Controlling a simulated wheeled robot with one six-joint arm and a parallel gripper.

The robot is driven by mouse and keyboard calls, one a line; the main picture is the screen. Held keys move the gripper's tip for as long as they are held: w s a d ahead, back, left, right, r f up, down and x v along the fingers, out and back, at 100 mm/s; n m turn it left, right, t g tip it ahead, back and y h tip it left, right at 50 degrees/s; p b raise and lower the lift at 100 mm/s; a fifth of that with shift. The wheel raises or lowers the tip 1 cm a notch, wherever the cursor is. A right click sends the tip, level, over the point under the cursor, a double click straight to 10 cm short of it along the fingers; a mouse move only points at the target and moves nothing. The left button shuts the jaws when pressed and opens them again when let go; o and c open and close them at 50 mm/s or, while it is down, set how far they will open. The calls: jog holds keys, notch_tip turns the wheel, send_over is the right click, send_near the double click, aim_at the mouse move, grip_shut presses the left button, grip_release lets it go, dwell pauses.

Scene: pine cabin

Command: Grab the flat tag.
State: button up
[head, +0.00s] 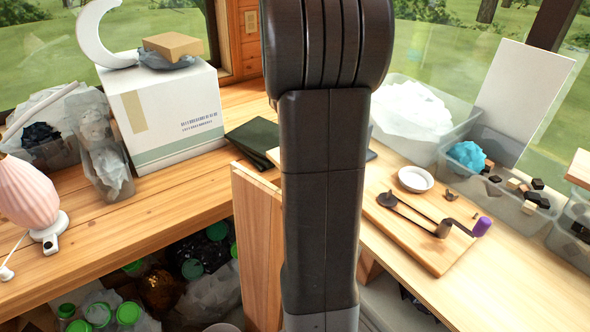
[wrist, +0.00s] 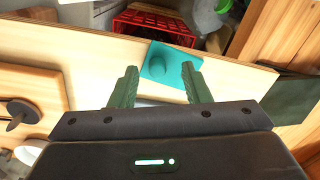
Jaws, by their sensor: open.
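A flat teal square (wrist: 172,51), which looks like the flat tag, lies on the pale wooden surface near its edge in the wrist view. A darker round patch shows on it; I cannot tell if it is raised. My gripper (wrist: 160,76) is open, with its green fingers on either side of the lower part of the square in the picture. Nothing is seen held between them. Whether the fingers touch the surface cannot be told. In the head view my arm hides the gripper and the square.
Beyond the wooden edge, a red crate (wrist: 150,28) sits lower down. A dark flat object (wrist: 291,97) lies right of the gripper. A wooden board (head: 425,238) with a dark metal fitting is on the right bench. A white box (head: 170,115) stands on the left bench.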

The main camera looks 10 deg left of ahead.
jog(key=shift+f, duration=0.55)
grip_shut()
jog(key=shift+r, duration=0.1)
